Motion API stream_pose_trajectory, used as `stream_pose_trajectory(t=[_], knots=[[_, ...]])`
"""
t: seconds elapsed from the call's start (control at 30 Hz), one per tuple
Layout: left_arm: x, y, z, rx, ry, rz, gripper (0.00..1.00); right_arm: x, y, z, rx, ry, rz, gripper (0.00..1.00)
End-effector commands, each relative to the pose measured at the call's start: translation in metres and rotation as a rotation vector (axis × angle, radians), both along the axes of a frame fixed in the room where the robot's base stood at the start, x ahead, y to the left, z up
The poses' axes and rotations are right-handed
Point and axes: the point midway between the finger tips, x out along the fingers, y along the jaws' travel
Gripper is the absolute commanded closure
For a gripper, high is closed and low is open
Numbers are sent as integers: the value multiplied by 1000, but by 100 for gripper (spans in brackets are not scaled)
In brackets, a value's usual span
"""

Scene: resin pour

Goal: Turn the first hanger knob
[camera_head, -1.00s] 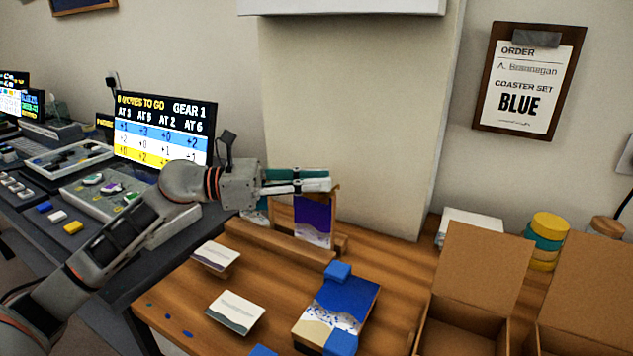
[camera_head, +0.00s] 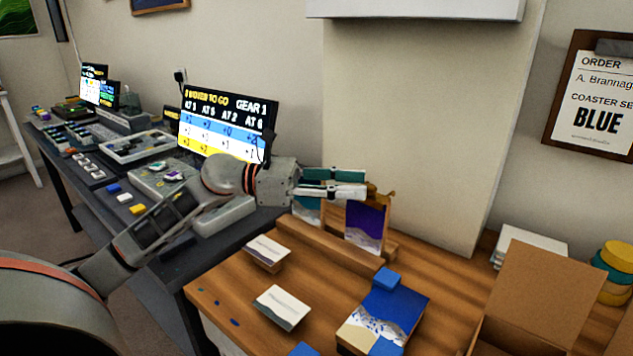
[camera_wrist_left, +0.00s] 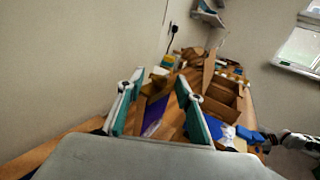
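A grey panel with small coloured knobs (camera_head: 172,176) sits on the dark bench left of my left arm in the head view. I cannot tell which knob is the first hanger knob. My left gripper (camera_head: 364,183) points right, above the wooden stand (camera_head: 335,243), with its fingers apart. In the wrist view my left gripper (camera_wrist_left: 160,80) is open, and the purple panel (camera_wrist_left: 153,118) shows beyond and between its fingers. In the head view this purple panel (camera_head: 364,225) stands upright on the stand.
A screen (camera_head: 228,125) reading "GEAR 1" stands behind my left arm. The wooden table holds two small cards (camera_head: 282,307), a blue painted block (camera_head: 385,315) and an open cardboard box (camera_head: 540,290). An order sheet reading "BLUE" (camera_head: 600,105) hangs on the wall.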

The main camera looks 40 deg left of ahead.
Motion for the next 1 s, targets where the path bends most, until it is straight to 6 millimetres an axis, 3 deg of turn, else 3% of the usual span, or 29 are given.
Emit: stream_pose_trajectory(t=[0.43,1.0], knots=[[-42,58,-1,-1,3,1,64,0,0,0,1,0,-1,100],[-49,66,0,-1,1,-1,64,0,0,0,0,1,-2,100]])
